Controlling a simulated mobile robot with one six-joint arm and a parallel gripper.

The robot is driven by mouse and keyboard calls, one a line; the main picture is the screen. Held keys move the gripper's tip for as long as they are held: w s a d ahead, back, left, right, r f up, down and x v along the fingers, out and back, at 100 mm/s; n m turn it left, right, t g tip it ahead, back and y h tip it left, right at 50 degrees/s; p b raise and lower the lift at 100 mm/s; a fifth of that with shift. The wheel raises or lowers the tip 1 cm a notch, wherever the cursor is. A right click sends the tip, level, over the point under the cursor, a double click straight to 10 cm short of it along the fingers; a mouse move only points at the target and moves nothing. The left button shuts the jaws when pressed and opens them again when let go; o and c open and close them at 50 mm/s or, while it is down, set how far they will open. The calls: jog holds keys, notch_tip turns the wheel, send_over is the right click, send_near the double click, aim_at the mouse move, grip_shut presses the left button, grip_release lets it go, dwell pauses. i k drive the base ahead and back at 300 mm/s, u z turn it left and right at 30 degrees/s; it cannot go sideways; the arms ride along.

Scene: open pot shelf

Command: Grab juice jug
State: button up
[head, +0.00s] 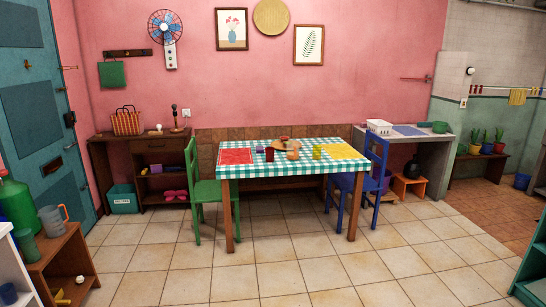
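A grey, see-through jug (52,221) with an orange-brown handle stands upright on top of a small wooden shelf unit (49,250) at the left edge. It looks like the juice jug, but I cannot tell whether anything is in it. A teal tumbler (27,246) stands just in front of it, and a large green bottle (16,203) is close on its left. My gripper is not in view.
A table (280,168) with a green checked cloth stands mid-room, with a green chair (205,190) and a blue chair (358,184). A white unit (8,255) borders the lower left. The tiled floor (190,262) in front is clear.

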aim_at(292, 152)
jog(key=z, duration=0.15)
jog(key=i, duration=0.95)
jog(key=u, duration=0.1)
